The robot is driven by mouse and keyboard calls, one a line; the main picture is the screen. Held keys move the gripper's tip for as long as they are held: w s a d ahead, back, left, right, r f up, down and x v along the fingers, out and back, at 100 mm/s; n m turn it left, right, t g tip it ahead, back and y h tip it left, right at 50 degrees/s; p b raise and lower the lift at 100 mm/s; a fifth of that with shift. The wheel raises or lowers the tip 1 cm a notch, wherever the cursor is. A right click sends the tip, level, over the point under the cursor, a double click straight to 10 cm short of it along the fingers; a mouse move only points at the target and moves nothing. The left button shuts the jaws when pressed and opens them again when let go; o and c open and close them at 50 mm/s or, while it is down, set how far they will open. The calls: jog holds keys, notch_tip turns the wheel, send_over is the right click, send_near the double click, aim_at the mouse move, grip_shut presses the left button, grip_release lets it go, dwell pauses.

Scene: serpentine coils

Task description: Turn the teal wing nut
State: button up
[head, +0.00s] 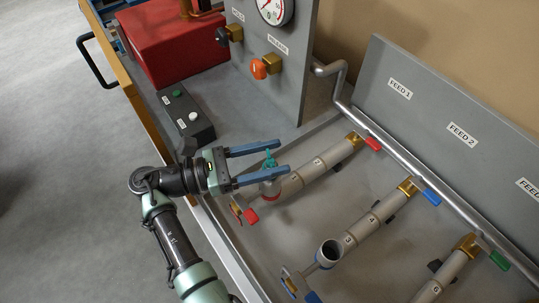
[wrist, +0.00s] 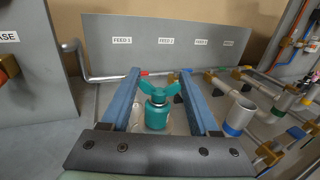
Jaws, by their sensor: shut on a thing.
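The teal wing nut (head: 269,161) stands upright on top of a short vertical fitting at the near end of the first pipe run. In the wrist view the wing nut (wrist: 159,90) shows its two wings spread left and right above a round teal body. My gripper (head: 282,156) reaches in from the left, with one blue finger on each side of the nut. In the wrist view the fingers (wrist: 160,73) are set wide, and the wings span the gap between them. The gripper is shut on the wing nut; the exact contact is hard to see.
A pipe with a red-handled valve (head: 373,144) runs back from the nut. A red lever (head: 251,216) sits close below it. A grey panel with an orange knob (head: 258,69) rises behind. A button box (head: 186,116) lies left.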

jog(key=o, duration=1.2)
jog(key=shift+w+r, duration=0.1)
jog(key=shift+r, duration=0.25)
jog(key=shift+o, duration=0.9)
jog(key=shift+f, duration=0.1)
jog(key=shift+f, duration=0.1)
notch_tip(320, 180, up, 10)
jog(key=shift+r, duration=0.1)
